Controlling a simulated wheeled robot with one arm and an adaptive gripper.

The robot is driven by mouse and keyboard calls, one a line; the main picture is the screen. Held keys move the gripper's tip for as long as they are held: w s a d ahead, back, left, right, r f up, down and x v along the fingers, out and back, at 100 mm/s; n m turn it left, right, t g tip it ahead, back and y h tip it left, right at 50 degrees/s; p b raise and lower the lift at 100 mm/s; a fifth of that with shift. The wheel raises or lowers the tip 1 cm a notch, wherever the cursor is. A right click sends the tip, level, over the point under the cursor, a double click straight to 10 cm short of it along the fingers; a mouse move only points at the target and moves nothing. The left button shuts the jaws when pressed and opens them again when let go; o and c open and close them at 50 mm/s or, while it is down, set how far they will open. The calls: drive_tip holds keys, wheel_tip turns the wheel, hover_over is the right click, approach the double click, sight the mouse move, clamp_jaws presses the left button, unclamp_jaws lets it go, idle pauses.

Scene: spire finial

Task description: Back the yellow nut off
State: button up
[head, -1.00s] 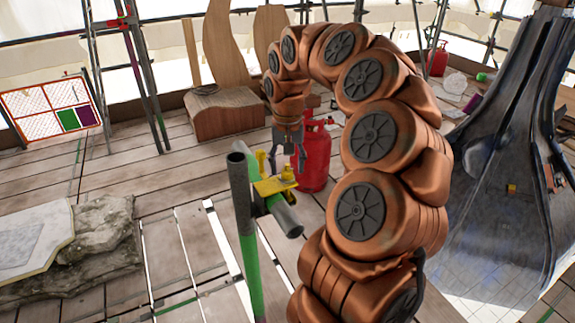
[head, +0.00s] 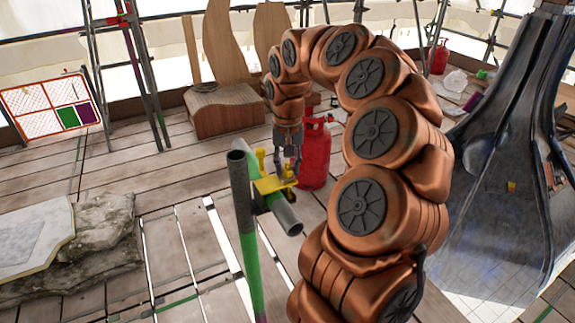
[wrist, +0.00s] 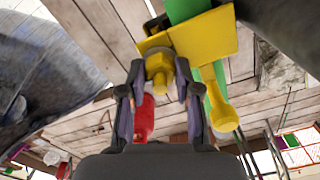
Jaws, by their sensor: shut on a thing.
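The yellow nut (wrist: 158,66) sits on a stud at the edge of a yellow clamp plate (wrist: 220,36). In the head view the clamp plate (head: 266,187) is on the joint of the grey and green scaffold tubes. My gripper (wrist: 160,78) is shut on the nut, one finger on each side of it. In the head view my gripper (head: 288,165) points down onto the clamp, and its fingers hide most of the nut. A second yellow part with a round knob (wrist: 223,116) stands beside the nut on the same clamp.
The upright tube (head: 245,235) stands just left of the clamp, and a short tube (head: 287,218) sticks out below it. A red gas cylinder (head: 315,155) stands close behind my gripper. A stone block (head: 105,235) lies at left on the plank floor.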

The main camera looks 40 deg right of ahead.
drive_tip(key=shift+n+b, duration=0.35)
drive_tip(key=shift+n, duration=0.45)
clamp_jaws()
drive_tip(key=o, duration=1)
unclamp_jaws()
drive_tip(key=shift+o, duration=0.2)
wheel_tip(320, 180, up, 12)
